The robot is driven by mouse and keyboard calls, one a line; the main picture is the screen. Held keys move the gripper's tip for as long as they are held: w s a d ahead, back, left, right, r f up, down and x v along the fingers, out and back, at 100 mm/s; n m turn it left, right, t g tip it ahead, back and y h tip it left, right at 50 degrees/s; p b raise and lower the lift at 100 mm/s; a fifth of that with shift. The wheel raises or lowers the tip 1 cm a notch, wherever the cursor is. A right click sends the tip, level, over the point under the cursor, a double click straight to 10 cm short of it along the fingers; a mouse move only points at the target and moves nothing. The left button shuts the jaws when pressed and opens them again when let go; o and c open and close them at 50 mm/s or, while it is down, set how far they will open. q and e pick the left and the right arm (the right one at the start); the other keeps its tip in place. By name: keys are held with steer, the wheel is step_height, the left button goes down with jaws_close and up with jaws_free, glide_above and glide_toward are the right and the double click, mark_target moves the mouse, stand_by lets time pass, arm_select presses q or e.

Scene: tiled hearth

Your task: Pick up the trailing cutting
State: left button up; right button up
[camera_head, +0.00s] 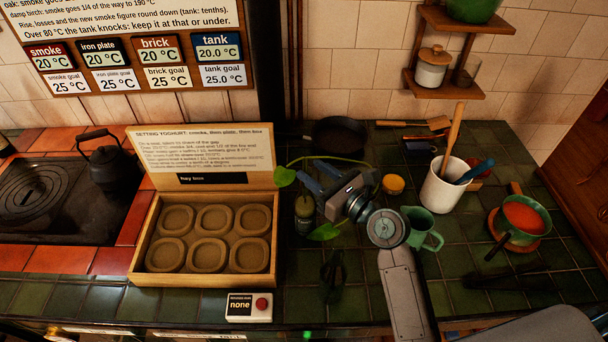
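The trailing cutting (285,177) shows as a thin green stem with broad leaves on the green-tiled counter. One leaf is left of my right gripper, another (325,232) lies below it. The stem arcs behind the fingers, and part of it is hidden by my gripper. A small dark jar (305,213) stands between the leaves. My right gripper (315,176) is over the cutting, pointing to the upper left. Its two dark blue fingers are apart, with nothing seen held between them. My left gripper is not in view.
A hay box (273,283) with several round hollows stands left of the gripper. A black pan (335,136) is behind. A button box (249,307) sits at the front edge.

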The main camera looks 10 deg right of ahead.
mark_target(307, 165)
steer(key=shift+w+a+r+p, duration=0.15)
steer(key=shift+w+a+p, duration=0.25)
steer(key=shift+w, duration=0.25)
steer(key=p+x, duration=0.1)
steer(key=x, duration=0.2)
steer(key=shift+w, duration=0.35)
steer(key=shift+w+a, duration=0.2)
steer(key=shift+w, duration=0.1)
steer(key=shift+s+d, duration=0.1)
steer(key=shift+c, duration=0.5)
steer(key=c, duration=0.3)
jaws_close()
